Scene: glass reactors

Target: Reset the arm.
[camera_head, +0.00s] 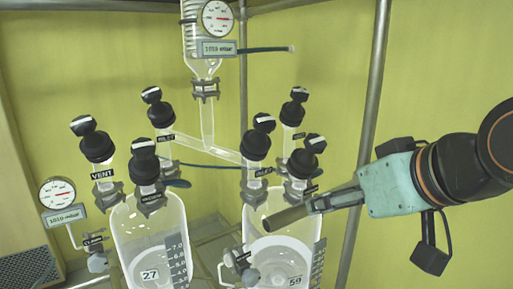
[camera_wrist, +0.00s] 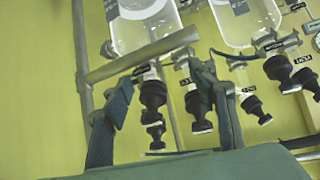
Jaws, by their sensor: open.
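My gripper (camera_head: 322,203) reaches in from the right of the head view, pointing left with its teal body at the frame pole. Its fingers are in front of the right side of the right glass vessel (camera_head: 257,238), near the vessel's caps. In the wrist view, where the scene is upside down, both fingers of my gripper (camera_wrist: 165,82) stand apart. Nothing is held between them. Whether a finger touches the metal stub bar (camera_head: 285,218), which overlaps it in the head view, I cannot tell.
The left glass vessel (camera_head: 140,225) stands beside the right one. Black caps (camera_head: 95,145) rise above both. A metal pole (camera_head: 370,115) runs close behind my gripper. A glass condenser (camera_head: 203,60) with a gauge (camera_head: 218,18) hangs at the top. Free room lies at upper right.

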